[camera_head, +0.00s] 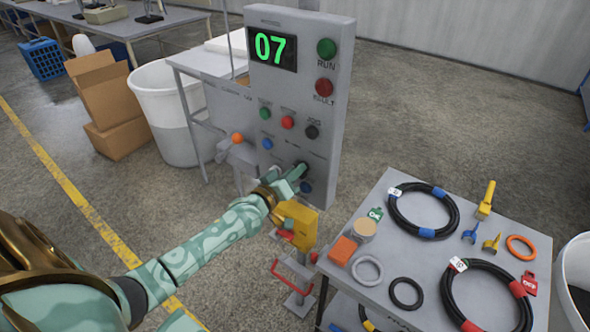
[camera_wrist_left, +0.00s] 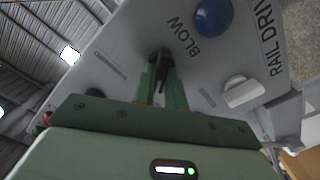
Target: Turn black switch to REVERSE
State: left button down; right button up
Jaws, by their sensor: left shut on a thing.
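The grey control panel (camera_head: 331,92) stands upright in front of me, with a green 07 display (camera_head: 270,47). My left gripper (camera_head: 298,172) reaches its lower part, and its fingertips are at the panel face. In the left wrist view the gripper (camera_wrist_left: 163,85) is shut on the black switch (camera_wrist_left: 160,58), with a finger on each side of it. The fingers hide part of the switch, and I cannot read its position marks. A blue button (camera_wrist_left: 213,17) and the word BLOW are beside it. My right gripper is not in view.
A yellow box on a stand (camera_head: 297,226) with red handles is just below my left gripper. A grey table (camera_head: 385,265) with coiled hoses is at the right. A white bin (camera_head: 163,112) and cardboard boxes (camera_head: 104,95) stand at the left.

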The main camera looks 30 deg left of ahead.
pick_arm(q)
jog(key=shift+n, duration=0.9)
jog(key=c, duration=1.4)
grip_release()
jog(key=shift+a, duration=0.1)
jog(key=shift+c, duration=0.2)
jog(key=s+a, duration=0.1)
jog(key=s, duration=1.5)
jog(key=shift+s+a+p, duration=0.15)
jog(key=shift+p, duration=0.3)
